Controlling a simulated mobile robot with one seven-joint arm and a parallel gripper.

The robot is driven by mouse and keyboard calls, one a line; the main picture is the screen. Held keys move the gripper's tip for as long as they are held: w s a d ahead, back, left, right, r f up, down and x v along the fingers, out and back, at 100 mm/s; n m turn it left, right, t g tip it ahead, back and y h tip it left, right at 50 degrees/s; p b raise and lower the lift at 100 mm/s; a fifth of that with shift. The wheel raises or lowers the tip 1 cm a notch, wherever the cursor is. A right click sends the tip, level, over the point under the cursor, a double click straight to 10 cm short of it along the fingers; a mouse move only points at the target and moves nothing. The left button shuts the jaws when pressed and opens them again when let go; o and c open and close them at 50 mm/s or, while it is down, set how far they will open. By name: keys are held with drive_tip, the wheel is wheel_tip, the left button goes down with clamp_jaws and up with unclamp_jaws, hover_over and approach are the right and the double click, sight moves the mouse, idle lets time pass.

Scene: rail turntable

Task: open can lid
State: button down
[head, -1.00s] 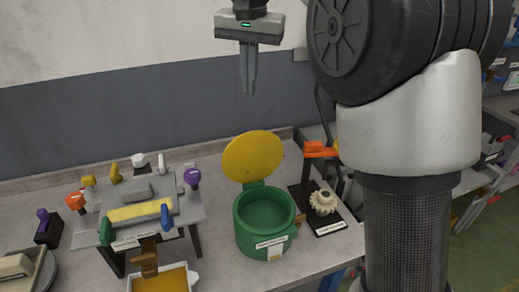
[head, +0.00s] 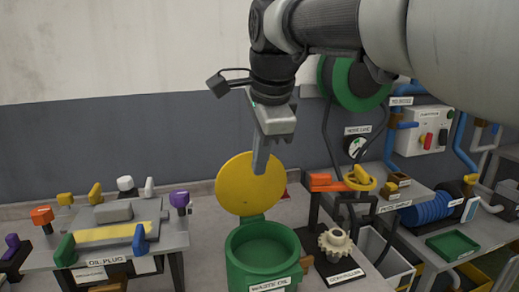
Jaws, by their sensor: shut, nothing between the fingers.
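The green can (head: 264,264) stands on the bench at the lower middle of the head view. Its label seems to read waste oil. Its yellow round lid (head: 238,190) is raised and stands nearly upright at the can's back rim, so the can's mouth is open. My gripper (head: 261,170) points down with its fingers shut and empty. In the picture its fingertips overlap the upper right part of the lid; I cannot tell whether they touch it.
Left of the can is a raised stand (head: 110,238) with colored knobs. Right of it are an orange-topped post and a cream gear (head: 335,242) on a black base. A hose reel (head: 352,82), a control box (head: 429,128) and a blue coil (head: 432,208) are farther right.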

sight(250, 182)
drive_tip(key=w, duration=0.1)
drive_tip(key=w+a+f, duration=0.1)
drive_tip(key=w, duration=0.1)
drive_tip(key=w+f, duration=0.1)
drive_tip(key=shift+w+a+f, duration=0.15)
drive_tip(key=shift+w+f, duration=0.05)
drive_tip(key=shift+w, duration=0.2)
